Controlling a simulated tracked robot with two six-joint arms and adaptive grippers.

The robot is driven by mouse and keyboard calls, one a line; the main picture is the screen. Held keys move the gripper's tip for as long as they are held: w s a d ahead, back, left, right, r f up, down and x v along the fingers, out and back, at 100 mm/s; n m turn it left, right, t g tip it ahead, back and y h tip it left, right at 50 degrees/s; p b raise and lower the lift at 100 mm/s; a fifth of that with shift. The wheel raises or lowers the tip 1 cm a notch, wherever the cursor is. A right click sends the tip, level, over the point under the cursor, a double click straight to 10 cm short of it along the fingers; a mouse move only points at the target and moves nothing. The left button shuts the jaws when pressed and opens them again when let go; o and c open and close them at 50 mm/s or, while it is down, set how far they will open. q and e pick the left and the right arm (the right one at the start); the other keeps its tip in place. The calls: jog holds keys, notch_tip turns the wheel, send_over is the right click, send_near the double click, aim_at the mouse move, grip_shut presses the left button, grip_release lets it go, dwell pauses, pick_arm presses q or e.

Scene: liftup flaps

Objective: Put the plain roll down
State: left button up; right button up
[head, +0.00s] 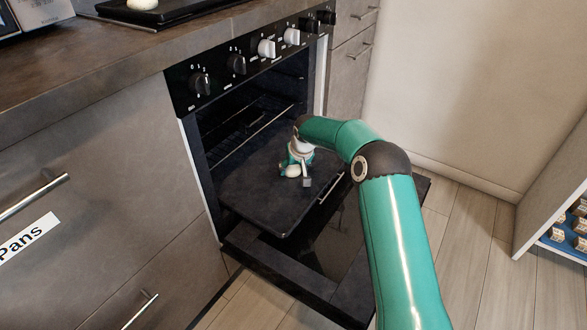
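A pale roll (292,171) shows at my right gripper (297,178), low over or on the dark baking tray (255,195) that is pulled partly out of the oven. The gripper points down at the tray, with one grey fingertip to the right of the roll. The wrist hides part of the gripper, so I cannot tell whether the fingers are closed on the roll or whether it touches the tray. My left gripper is not in view.
The oven door (300,275) is folded down, open. A second dark tray (170,12) with a pale roll (142,4) is on the countertop (90,70). A drawer labelled Pans (28,238) is at the left. A shelf (545,215) with small items stands at the right.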

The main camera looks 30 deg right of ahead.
jog(key=o, duration=0.4)
jog(key=shift+s+r, duration=0.15)
jog(key=shift+r, duration=0.3)
jog(key=shift+p+v, duration=2.1)
jog(key=shift+v, duration=3.55)
